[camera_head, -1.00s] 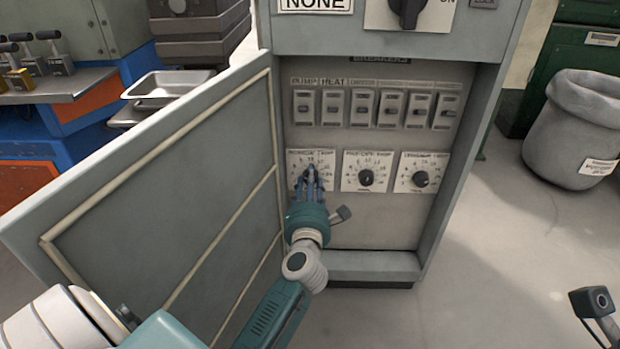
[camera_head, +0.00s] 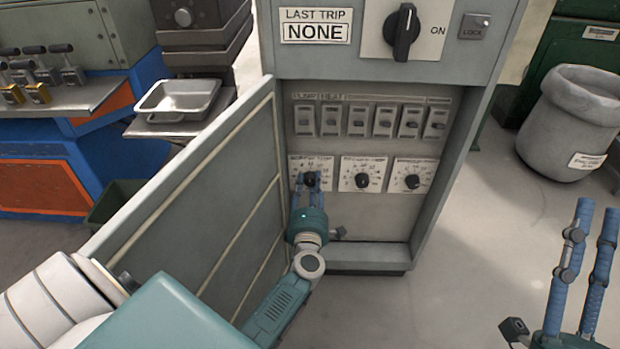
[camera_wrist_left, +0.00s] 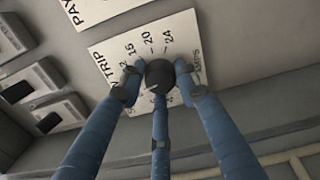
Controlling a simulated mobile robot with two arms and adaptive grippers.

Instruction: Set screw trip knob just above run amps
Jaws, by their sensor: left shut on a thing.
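The leftmost trip dial plate (camera_head: 298,164) is on the lower row inside the open cabinet, with its black knob (camera_head: 310,179) at the middle. My left gripper (camera_head: 310,184) has its blue fingers shut around this knob. The left wrist view shows the round dark knob (camera_wrist_left: 160,76) between the fingertips of my left gripper (camera_wrist_left: 158,84). The white plate (camera_wrist_left: 112,55) there reads TRIP, with 12, 16, 20 and 24 visible; fingers hide part of the scale. The pointer's exact setting is unclear. My right gripper (camera_head: 592,235) is at the lower right, its fingers apart and empty.
Two similar dials, a middle one (camera_head: 362,182) and a right one (camera_head: 412,182), sit beside it. A row of breakers (camera_head: 357,121) is above. The open cabinet door (camera_head: 215,185) stands close to the left arm. A grey bin (camera_head: 570,125) is at right.

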